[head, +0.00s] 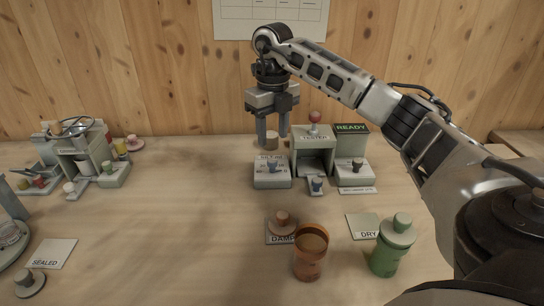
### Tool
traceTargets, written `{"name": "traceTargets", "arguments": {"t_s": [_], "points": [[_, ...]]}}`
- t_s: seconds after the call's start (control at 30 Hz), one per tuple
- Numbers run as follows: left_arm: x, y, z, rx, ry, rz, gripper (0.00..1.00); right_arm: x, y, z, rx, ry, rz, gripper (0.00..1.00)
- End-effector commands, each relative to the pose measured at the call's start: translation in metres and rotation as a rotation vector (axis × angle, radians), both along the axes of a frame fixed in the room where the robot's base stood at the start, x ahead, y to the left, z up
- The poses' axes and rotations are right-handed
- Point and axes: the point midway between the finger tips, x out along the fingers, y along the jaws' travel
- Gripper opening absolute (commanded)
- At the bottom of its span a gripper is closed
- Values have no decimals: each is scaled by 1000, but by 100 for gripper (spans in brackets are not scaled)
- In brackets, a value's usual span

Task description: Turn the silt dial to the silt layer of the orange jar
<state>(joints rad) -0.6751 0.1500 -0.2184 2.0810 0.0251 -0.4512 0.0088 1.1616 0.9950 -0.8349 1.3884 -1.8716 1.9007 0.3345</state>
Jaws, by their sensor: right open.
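The silt dial unit (271,181) is a small pale box at the back centre with a printed scale face, partly legible as "SILT". A tan round knob (271,141) shows above it. My right gripper (272,138) points down over the unit, open, with one finger on each side of the knob; I cannot tell whether they touch it. The orange jar (309,265) stands upright and open at the front centre, with brownish contents inside. Its layers are too small to make out. My left gripper is not in view.
An orange lid (282,222) sits on the DAMP card. A lidded green jar (391,252) stands by the DRY card (363,227). A grinder-like station (84,160) is at left. The table's left centre is clear.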

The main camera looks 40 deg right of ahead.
Motion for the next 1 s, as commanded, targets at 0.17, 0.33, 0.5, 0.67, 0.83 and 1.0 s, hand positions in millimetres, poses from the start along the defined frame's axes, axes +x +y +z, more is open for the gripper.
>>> {"name": "traceTargets", "arguments": {"t_s": [0.17,0.33,0.5,0.67,0.83,1.0], "points": [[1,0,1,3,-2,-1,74,-1,0,-36,-1,4,0,44],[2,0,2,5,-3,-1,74,0,0,-57,0,2,0,44],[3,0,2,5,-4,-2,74,0,0,-66,1,0,1,44],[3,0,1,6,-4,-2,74,0,0,-67,1,-1,1,44],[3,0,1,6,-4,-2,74,0,0,-66,1,-1,1,25],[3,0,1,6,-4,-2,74,0,0,-66,1,-1,1,0]]}}
